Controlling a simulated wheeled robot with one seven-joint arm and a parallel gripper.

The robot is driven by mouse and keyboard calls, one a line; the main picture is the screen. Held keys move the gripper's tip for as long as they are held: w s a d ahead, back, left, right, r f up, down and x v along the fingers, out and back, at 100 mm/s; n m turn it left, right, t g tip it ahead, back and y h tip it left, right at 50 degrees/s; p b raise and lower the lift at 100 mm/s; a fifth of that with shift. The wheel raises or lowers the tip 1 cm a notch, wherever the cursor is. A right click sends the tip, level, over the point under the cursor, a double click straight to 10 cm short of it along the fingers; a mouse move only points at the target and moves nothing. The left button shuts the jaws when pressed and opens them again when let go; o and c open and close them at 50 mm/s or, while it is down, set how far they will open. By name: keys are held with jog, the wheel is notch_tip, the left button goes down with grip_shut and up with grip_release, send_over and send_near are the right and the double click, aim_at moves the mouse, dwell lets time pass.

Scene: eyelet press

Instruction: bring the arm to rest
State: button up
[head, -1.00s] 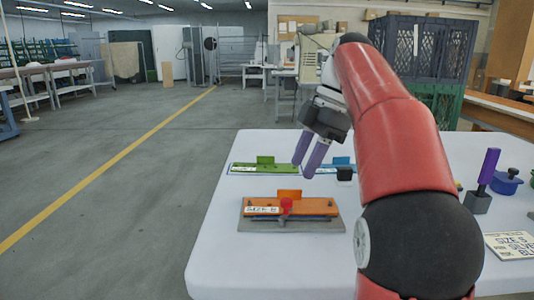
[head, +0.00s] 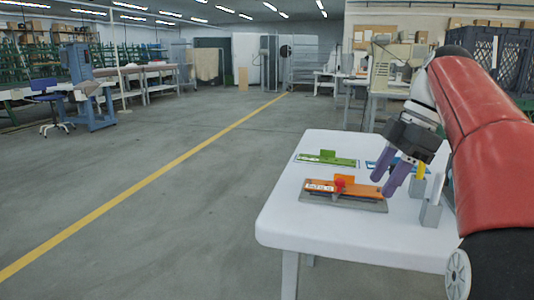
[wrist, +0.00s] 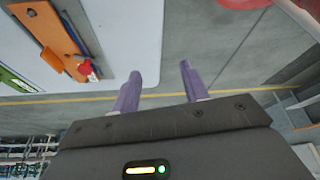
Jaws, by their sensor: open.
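My gripper (head: 388,184) has two purple fingers spread apart with nothing between them. In the head view it hangs above the right part of the white table, in front of my red arm. In the wrist view the gripper (wrist: 158,82) is also empty, with its fingers over the table edge and the grey floor. The orange plate (head: 322,187) with a red knob (head: 340,184) lies on a grey base to the left of the fingers. It also shows at the upper left of the wrist view (wrist: 48,28).
The white table (head: 290,222) carries a green plate (head: 328,158) at the back, a partly hidden blue plate (head: 374,166), and a grey block (head: 432,208) right of my fingers. Open floor with a yellow line (head: 150,188) lies to the left. Dark crates (head: 485,60) stand behind my arm.

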jog(key=s+a+f+m+t+h, duration=0.2)
jog(key=s+a+f+m, duration=0.1)
jog(key=s+f+m, duration=0.5)
jog(key=s+a+f+m+t+h, duration=0.2)
jog(key=s+f+m, duration=0.7)
jog(key=f, duration=0.5)
jog(key=shift+s+a+m+t, duration=0.3)
jog(key=shift+a+t, duration=0.45)
jog(key=shift+t, duration=0.05)
jog(key=shift+r, duration=0.1)
jog(key=shift+c, duration=1)
jog(key=shift+d, duration=0.1)
